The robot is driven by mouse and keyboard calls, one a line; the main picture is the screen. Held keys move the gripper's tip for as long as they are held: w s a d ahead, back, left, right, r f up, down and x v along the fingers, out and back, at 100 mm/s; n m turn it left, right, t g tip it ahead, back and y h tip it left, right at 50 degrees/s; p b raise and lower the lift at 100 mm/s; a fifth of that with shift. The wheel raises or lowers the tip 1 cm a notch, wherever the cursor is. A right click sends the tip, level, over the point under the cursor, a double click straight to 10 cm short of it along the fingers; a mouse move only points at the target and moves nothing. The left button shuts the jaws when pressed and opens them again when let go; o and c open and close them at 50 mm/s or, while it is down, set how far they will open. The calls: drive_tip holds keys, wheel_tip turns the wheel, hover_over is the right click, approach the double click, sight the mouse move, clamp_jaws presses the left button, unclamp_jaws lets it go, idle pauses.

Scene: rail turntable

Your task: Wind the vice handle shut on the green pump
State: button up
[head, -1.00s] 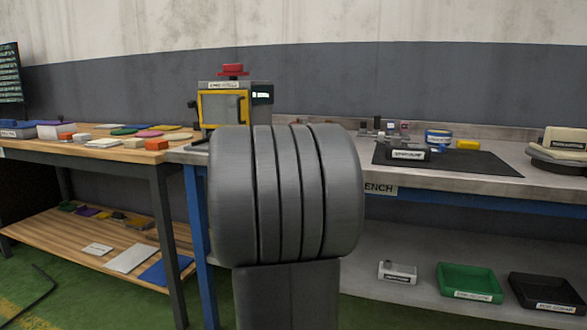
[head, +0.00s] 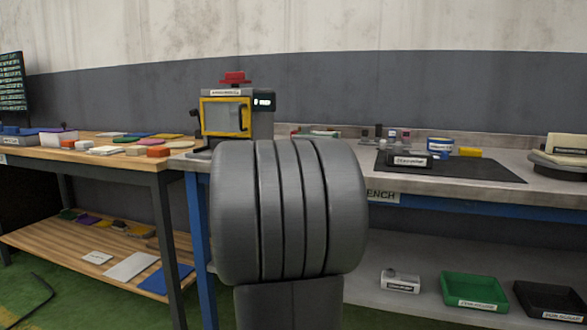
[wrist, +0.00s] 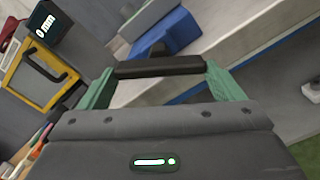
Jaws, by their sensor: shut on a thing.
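In the wrist view my gripper (wrist: 160,70) has its two green fingers at either end of a black bar-shaped handle (wrist: 160,66), and it is shut on that handle. Behind the handle is a blue block-like body (wrist: 168,34) with a grey top, which looks like the vice. In the head view my own grey arm hides the handle and most of the vice area. I cannot make out the green pump for certain; a small greenish and red thing (head: 318,132) shows just above the arm on the bench.
A grey box with a yellow-framed door (head: 226,115) stands left of my arm; its display reads 0 mm in the wrist view (wrist: 45,25). A dark mat (head: 450,166) lies on the bench at right. Green (head: 473,289) and black (head: 548,300) trays sit on the lower shelf.

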drive_tip(key=shift+f+m, duration=0.1)
drive_tip(key=shift+m, duration=0.9)
drive_tip(key=o, duration=0.8)
drive_tip(key=p+v, duration=0.1)
drive_tip(key=v, duration=1.3)
drive_tip(key=shift+w, duration=0.1)
